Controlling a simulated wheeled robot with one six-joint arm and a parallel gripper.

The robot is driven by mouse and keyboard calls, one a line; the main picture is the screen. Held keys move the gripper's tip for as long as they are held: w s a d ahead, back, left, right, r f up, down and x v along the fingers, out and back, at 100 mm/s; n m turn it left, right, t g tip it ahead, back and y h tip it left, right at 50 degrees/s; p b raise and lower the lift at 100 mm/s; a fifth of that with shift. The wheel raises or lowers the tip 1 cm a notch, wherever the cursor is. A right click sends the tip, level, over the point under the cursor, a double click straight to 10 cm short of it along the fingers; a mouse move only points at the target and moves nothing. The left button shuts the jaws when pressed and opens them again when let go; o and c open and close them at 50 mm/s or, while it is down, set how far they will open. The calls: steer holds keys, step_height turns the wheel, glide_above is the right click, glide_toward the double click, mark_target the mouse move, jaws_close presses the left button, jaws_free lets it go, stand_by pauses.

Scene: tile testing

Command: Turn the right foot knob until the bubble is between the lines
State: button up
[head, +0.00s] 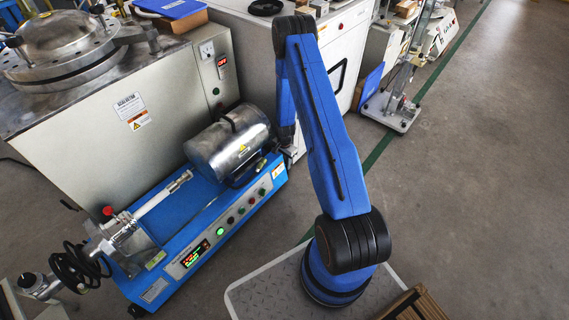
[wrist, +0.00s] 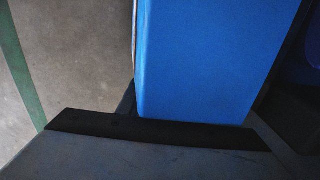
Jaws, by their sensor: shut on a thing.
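The blue-based tile testing machine (head: 184,208) stands at left in the head view, with a steel drum (head: 228,150) on it. My arm bends down to the machine's far right end. My gripper (head: 288,148) is low there, mostly hidden behind my arm and small in the picture. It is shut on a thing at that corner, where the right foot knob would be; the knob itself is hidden. In the wrist view a large blue surface (wrist: 205,60) fills the middle, above a dark bar. I cannot make out the bubble or its lines in either view.
A grey cabinet with a round steel lid (head: 62,45) stands behind the machine. A white cabinet (head: 345,45) stands close behind my gripper. A stand with a white base (head: 392,111) is farther right. The floor at right is open, crossed by a green line (head: 380,148).

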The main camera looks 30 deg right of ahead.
steer(key=shift+n, duration=0.6)
steer(key=o, duration=1)
steer(key=shift+o, duration=0.2)
step_height(320, 180, up, 17)
steer(key=shift+r, duration=0.2)
